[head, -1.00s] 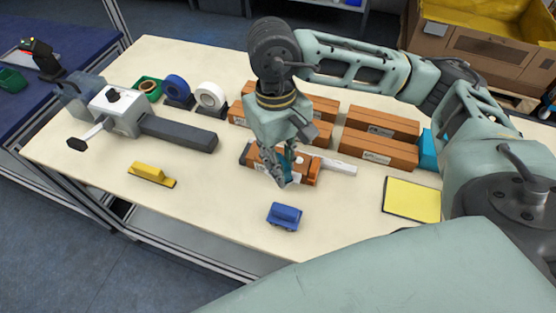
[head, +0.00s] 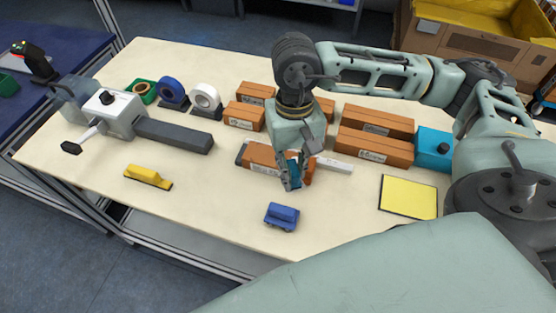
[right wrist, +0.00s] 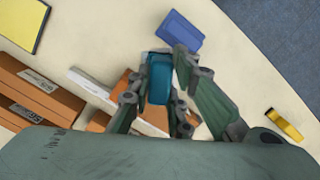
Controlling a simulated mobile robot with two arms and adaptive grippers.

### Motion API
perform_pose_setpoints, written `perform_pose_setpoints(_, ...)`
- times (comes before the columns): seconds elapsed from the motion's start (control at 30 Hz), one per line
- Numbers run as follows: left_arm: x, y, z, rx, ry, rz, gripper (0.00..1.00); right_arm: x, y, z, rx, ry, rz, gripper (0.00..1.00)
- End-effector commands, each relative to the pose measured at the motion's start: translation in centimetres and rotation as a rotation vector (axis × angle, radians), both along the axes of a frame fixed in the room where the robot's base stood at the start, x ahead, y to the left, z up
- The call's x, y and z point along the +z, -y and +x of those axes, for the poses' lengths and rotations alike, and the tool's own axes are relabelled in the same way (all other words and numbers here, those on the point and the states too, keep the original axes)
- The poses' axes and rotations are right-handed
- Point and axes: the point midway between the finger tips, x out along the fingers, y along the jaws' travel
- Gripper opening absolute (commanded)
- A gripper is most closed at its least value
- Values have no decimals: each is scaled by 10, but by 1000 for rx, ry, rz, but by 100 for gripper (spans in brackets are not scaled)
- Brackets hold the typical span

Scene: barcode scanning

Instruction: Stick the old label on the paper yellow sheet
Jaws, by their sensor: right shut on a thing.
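The yellow sheet (head: 408,197) lies flat on the table, right of my right gripper; its corner also shows in the right wrist view (right wrist: 20,22). My right gripper (head: 290,182) is shut on a teal block-like item (right wrist: 160,78), which shows between its fingers. The gripper is just in front of an orange-brown box (head: 266,157) lying beside a long white bar (head: 335,164). I cannot make out an old label apart from the white labels on the boxes. Part of the near box is hidden by the gripper. My left gripper is out of view.
Several labelled brown boxes (head: 375,144) stand in rows behind. A blue block-like item (head: 282,216) lies in front of the gripper, and a yellow one (head: 148,177) lies at left. A teal dispenser-like box (head: 433,148) stands behind the yellow sheet. The front middle of the table is mostly clear.

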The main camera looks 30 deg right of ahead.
Motion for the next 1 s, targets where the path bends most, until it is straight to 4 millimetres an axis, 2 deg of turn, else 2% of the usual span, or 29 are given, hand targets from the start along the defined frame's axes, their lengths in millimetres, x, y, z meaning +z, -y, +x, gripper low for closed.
perform_pose_setpoints(0.03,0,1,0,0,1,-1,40,-9,16,-7,-111,-4,-9,0)
perform_pose_setpoints(0.2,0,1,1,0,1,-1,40,-32,55,-28,-492,-2,-9,0)
perform_pose_setpoints(0.5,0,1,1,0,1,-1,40,-56,127,-71,-1167,0,-13,0)
perform_pose_setpoints(0.73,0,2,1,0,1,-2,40,-56,191,-109,-1716,6,-12,0)
perform_pose_setpoints(0.9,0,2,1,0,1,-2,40,-45,234,-134,-2077,7,-9,0)
perform_pose_setpoints(1.0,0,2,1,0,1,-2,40,-37,252,-145,-2229,7,-5,0)
